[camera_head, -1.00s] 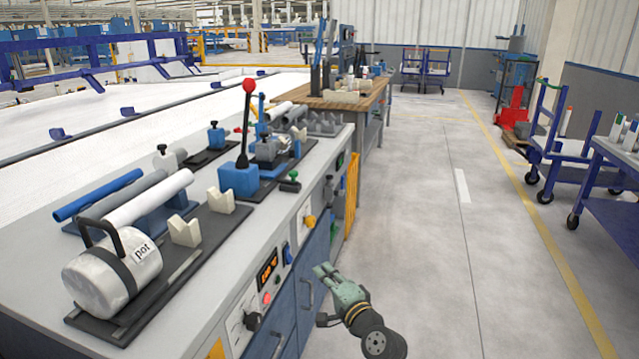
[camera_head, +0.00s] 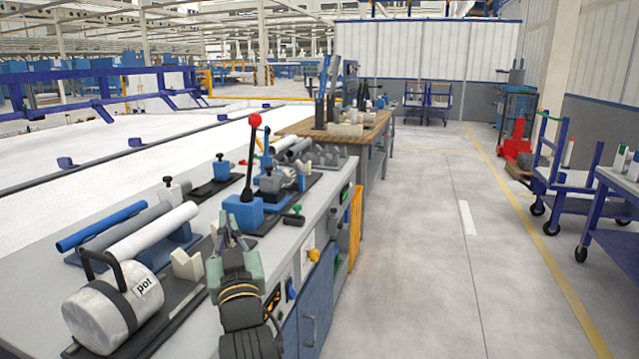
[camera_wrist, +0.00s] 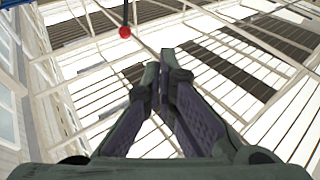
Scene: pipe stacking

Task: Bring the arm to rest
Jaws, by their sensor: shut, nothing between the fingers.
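My gripper (camera_head: 226,226) is at the right part of the workbench (camera_head: 40,245) in the head view, in front of the blue block with the red-knobbed lever (camera_head: 246,205). In the wrist view my gripper (camera_wrist: 165,62) points up toward the roof, its fingertips together with nothing between them. The red knob (camera_wrist: 125,32) shows above and left of the fingertips there. My gripper partly hides a cream V-shaped block at the bench edge.
A wooden table (camera_head: 325,128) stands farther back. Open floor (camera_head: 410,260) lies to the right, with blue carts (camera_head: 570,180) beyond.

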